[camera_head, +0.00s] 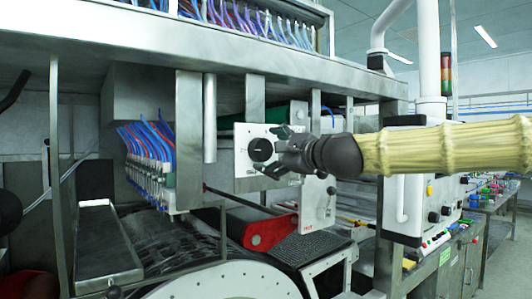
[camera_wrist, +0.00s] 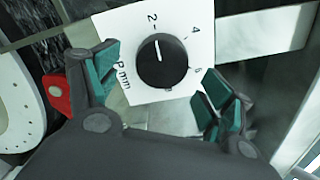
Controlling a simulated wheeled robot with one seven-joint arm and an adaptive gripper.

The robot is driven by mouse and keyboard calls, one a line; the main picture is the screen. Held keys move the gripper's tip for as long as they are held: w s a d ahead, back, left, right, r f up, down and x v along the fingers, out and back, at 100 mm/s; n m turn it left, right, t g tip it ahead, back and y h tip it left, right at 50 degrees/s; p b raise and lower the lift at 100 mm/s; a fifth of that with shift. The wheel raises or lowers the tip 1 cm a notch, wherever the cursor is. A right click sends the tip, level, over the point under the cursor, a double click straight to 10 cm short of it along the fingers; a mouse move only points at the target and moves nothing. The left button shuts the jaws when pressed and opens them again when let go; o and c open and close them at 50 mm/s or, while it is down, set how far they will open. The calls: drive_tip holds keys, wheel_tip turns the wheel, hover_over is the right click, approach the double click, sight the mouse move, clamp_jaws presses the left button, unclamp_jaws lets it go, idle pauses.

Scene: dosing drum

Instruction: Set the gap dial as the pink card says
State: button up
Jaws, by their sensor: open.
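The gap dial is a black round knob (camera_wrist: 162,61) on a white plate (camera_wrist: 112,22) in the wrist view. The plate carries the numbers 2, 4 and 6, another partly hidden mark, and "mm". The knob's white line points up, close to the 2. In the head view the knob (camera_head: 260,150) sits on the plate (camera_head: 243,136) left of my gripper (camera_head: 279,151). My gripper is open; in the wrist view its teal-padded fingers (camera_wrist: 160,82) stand either side of the knob, apart from it. I cannot make out a pink card in either view.
A red bracket (camera_head: 262,232) and a dark belt lie below the dial. A steel post (camera_head: 189,140) and blue tubing (camera_head: 150,140) stand to its left. A steel beam runs above. A white control box (camera_head: 415,180) stands at right, behind my arm.

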drive_tip(key=v, duration=0.9)
